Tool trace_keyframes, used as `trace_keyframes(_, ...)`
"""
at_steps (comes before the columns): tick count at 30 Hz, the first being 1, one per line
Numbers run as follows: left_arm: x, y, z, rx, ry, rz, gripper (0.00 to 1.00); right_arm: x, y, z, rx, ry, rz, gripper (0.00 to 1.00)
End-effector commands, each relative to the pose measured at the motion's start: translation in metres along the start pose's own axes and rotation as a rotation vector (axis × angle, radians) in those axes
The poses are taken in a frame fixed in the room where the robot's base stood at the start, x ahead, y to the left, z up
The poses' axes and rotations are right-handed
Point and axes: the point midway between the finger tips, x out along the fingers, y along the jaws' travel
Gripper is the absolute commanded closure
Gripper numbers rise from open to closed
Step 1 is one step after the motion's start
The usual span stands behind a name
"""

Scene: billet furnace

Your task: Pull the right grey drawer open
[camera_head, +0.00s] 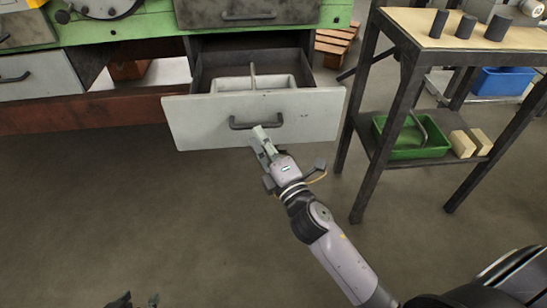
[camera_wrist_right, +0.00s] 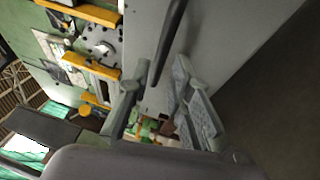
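The right grey drawer (camera_head: 190,125) under the green bench is pulled out, and its inside with a light divided insert (camera_head: 265,82) shows. Its dark bar handle (camera_head: 256,122) is on the front panel. My right gripper (camera_head: 258,133) is at the middle of this handle. In the right wrist view the fingers (camera_wrist_right: 160,70) are apart, with the dark handle (camera_wrist_right: 170,40) reaching between their tips and a gap visible on each side. Only the dark tips of my left gripper (camera_head: 138,300) show at the bottom edge, far from the drawer.
A dark metal table (camera_head: 410,82) stands close right of the drawer, with dark cylinders on top and a green tray (camera_head: 400,148) and wooden blocks on its lower shelf. Another grey drawer (camera_head: 40,75) is at the left. The floor before the drawer is clear.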

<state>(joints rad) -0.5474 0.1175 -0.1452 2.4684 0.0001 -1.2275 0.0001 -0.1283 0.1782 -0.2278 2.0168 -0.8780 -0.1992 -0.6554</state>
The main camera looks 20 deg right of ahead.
Motion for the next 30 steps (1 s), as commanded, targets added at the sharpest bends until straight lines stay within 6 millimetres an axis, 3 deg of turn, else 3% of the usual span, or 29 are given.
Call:
trace_keyframes(6,0.000,0.000,0.000,0.000,0.000,0.000,0.60,-0.044,-0.001,0.000,0.004,-0.002,-0.004,0.80)
trace_keyframes(12,0.000,0.000,0.000,0.000,0.000,0.000,0.60,-0.067,-0.001,0.000,0.001,-0.002,-0.002,0.80)
trace_keyframes(30,0.000,0.000,0.000,0.000,-0.001,0.001,0.60,-0.074,0.000,0.000,0.000,0.000,0.000,0.80)
